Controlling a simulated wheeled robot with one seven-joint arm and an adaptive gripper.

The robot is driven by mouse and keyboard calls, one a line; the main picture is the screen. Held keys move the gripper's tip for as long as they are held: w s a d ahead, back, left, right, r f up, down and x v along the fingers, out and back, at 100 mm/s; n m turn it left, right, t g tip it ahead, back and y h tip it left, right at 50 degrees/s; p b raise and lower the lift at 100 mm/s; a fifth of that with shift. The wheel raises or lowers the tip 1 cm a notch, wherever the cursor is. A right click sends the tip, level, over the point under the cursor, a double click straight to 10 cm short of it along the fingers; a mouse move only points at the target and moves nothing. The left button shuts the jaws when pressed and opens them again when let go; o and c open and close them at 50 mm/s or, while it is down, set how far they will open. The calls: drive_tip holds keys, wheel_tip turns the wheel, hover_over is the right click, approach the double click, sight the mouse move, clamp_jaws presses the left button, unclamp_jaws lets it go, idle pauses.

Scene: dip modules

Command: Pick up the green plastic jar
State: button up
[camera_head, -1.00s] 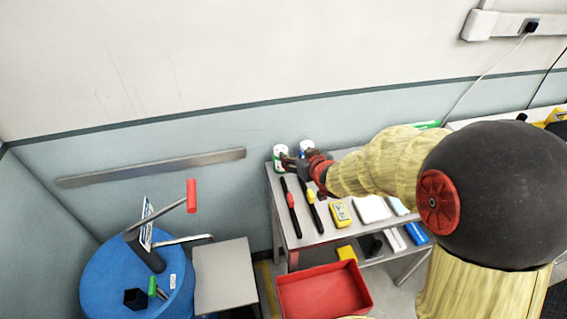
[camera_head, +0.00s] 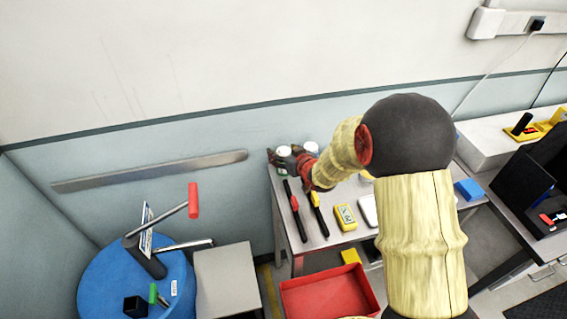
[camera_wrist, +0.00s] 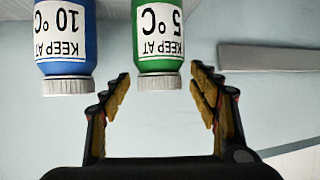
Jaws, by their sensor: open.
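The green plastic jar (camera_wrist: 160,35) has a white label reading "KEEP AT 5 °C" and a pale grey cap. It shows upside down in the wrist view, with its cap between the tips of my gripper (camera_wrist: 160,88). The fingers are open, with a gap on each side of the cap. In the head view, my gripper (camera_head: 286,160) is at the back left of the metal table (camera_head: 320,236), and the green jar (camera_head: 284,151) is mostly hidden by the fingers. I cannot tell how deep the jar sits between them.
A blue jar (camera_wrist: 65,35) labelled "10 °C" stands close beside the green one, near the left finger in the wrist view. Two black bar tools (camera_head: 294,208) and a yellow meter (camera_head: 345,216) lie in front. The wall (camera_head: 220,140) is right behind.

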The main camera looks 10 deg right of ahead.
drive_tip(key=c, duration=0.3)
drive_tip(key=c, duration=1.3)
drive_tip(key=shift+r, duration=0.1)
